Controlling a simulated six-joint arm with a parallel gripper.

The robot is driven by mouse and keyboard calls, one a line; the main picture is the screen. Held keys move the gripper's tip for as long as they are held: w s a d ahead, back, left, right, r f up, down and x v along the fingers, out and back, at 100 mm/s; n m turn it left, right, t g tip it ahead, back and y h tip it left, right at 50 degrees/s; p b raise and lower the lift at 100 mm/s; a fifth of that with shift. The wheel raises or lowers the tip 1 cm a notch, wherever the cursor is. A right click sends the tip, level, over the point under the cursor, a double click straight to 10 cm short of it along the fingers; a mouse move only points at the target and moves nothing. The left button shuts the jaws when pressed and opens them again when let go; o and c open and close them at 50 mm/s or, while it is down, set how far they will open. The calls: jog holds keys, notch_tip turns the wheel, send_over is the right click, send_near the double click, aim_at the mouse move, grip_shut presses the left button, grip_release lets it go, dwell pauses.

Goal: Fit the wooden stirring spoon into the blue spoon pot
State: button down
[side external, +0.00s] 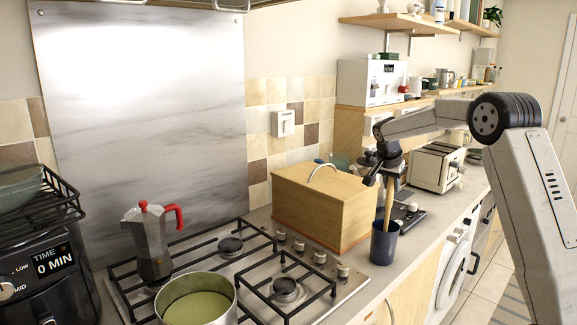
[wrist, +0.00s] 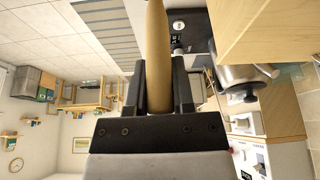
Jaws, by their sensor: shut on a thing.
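The wooden stirring spoon (side external: 388,204) hangs nearly upright below my gripper (side external: 382,173) in the side view. My gripper is shut on its upper part. The blue spoon pot (side external: 384,245) stands upright on the counter directly below. The spoon's lower end disappears at the pot's mouth; it looks to be inside the rim, but how deep is hidden. In the wrist view the pale spoon (wrist: 157,45) runs between the two dark fingers of my gripper (wrist: 160,75). The pot cannot be made out there.
A wooden bread box (side external: 315,208) stands just left of the pot. The hob (side external: 240,275) with a moka pot (side external: 150,240) and a saucepan of green soup (side external: 198,300) is further left. A toaster (side external: 436,166) is behind at the right. The counter's front edge is close to the pot.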

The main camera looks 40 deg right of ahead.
jog(key=shift+f, duration=0.4)
jog(key=shift+c, duration=2)
grip_release()
jog(key=v, duration=0.8)
jog(key=shift+f, duration=0.15)
